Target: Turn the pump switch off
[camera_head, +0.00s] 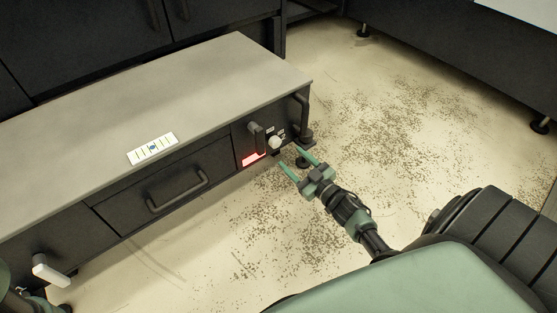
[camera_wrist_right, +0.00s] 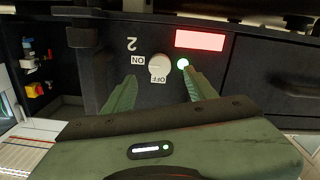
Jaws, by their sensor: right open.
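The pump switch is a white round knob (camera_head: 274,142) on the dark front panel at the right end of the low cabinet. In the right wrist view the knob (camera_wrist_right: 159,67) shows upside down, with an ON label (camera_wrist_right: 138,60) at its left and an OFF label (camera_wrist_right: 158,79) below it. I cannot tell clearly which label it points to. My right gripper (camera_head: 304,160) is open and empty, in front of the panel. In the right wrist view its two green fingers (camera_wrist_right: 160,78) lie either side of the knob, apart from it.
The cabinet's grey top (camera_head: 190,90) holds a white label card (camera_head: 152,149). Open speckled floor (camera_head: 390,130) lies to the right.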

